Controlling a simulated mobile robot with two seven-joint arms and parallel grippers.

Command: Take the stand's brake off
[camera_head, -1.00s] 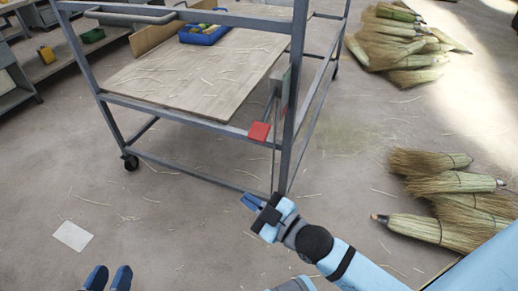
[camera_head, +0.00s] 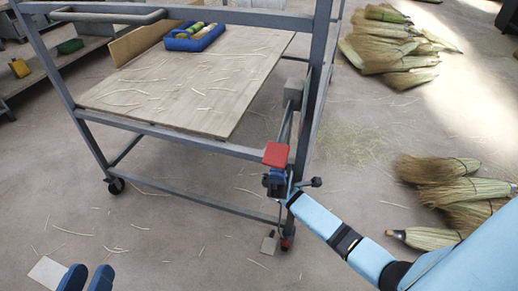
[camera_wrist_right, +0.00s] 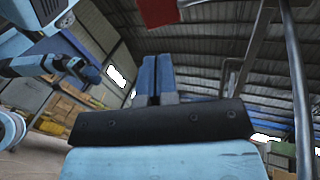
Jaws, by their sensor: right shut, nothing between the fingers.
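The stand is a grey metal frame on wheels (camera_head: 190,202) with a wooden shelf. A red pad (camera_head: 276,154) sits at its near right post, on an upright rod that likely belongs to the brake. My right gripper (camera_head: 275,178) is shut and empty, just under the red pad; contact cannot be told. In the right wrist view its blue fingers (camera_wrist_right: 157,78) are together, and the red pad (camera_wrist_right: 157,12) is above them. A small grey pedal-like plate (camera_head: 269,243) is low by the near right wheel (camera_head: 287,243). My left gripper (camera_head: 86,279) is open and empty at the bottom left.
A blue tray (camera_head: 194,37) with several coloured items is on the wooden shelf (camera_head: 190,85). Broom heads (camera_head: 450,180) lie on the floor at right, with another pile (camera_head: 390,40) behind. A pale sheet (camera_head: 46,271) lies at lower left. The floor before the stand is mostly clear.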

